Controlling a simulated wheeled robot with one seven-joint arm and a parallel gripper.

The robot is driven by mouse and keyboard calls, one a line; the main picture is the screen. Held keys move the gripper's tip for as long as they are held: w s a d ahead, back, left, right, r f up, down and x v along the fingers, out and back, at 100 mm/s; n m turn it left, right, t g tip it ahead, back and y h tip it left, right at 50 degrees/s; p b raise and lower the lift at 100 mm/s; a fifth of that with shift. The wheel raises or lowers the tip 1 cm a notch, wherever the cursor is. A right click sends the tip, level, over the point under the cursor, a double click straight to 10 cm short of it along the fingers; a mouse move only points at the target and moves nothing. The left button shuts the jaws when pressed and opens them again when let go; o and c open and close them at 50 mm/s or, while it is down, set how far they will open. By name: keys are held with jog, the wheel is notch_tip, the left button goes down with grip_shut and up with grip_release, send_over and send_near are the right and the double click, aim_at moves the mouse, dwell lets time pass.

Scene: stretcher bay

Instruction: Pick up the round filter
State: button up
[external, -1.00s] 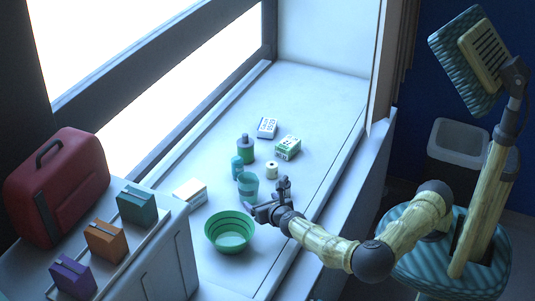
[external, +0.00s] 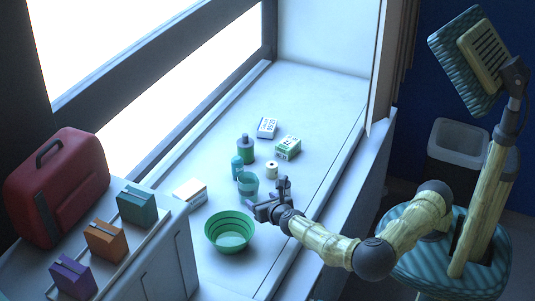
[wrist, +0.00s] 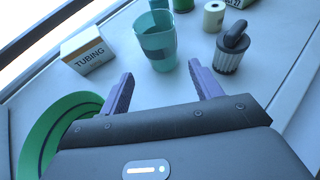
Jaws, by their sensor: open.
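The round filter (wrist: 230,58) stands on the counter in the wrist view, with a pale ribbed body and a dark top with a loop. It is beyond and to the right of my right finger, outside the gap between the fingers. In the external view a dark shape by my gripper (external: 266,205) may be the filter, partly hidden. My gripper is open and empty, low over the counter; its purple fingers show in the wrist view (wrist: 160,78). A teal cup (wrist: 157,47) stands ahead of the gap.
A green bowl (external: 230,232) is left of my gripper, close by. A tubing box (wrist: 86,49) lies left of the cup. A cream roll (external: 272,170), bottles (external: 245,150) and two small boxes (external: 288,147) stand farther back. The right counter strip is clear.

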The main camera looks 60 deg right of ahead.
notch_tip(320, 180, up, 18)
jog(key=f, duration=0.1)
jog(key=t+h+b, duration=0.2)
jog(key=t+h, duration=0.1)
jog(key=h, duration=0.1)
send_over(287, 189)
jog(key=shift+m+g, duration=0.3)
jog(key=shift+m, duration=0.1)
jog(key=f, duration=2)
jog(key=shift+s+a+f, duration=0.2)
jog(key=shift+a+f, duration=0.05)
jog(key=shift+p+x, duration=0.6)
jog(key=shift+x, duration=1.95)
jog(key=shift+c, duration=0.2)
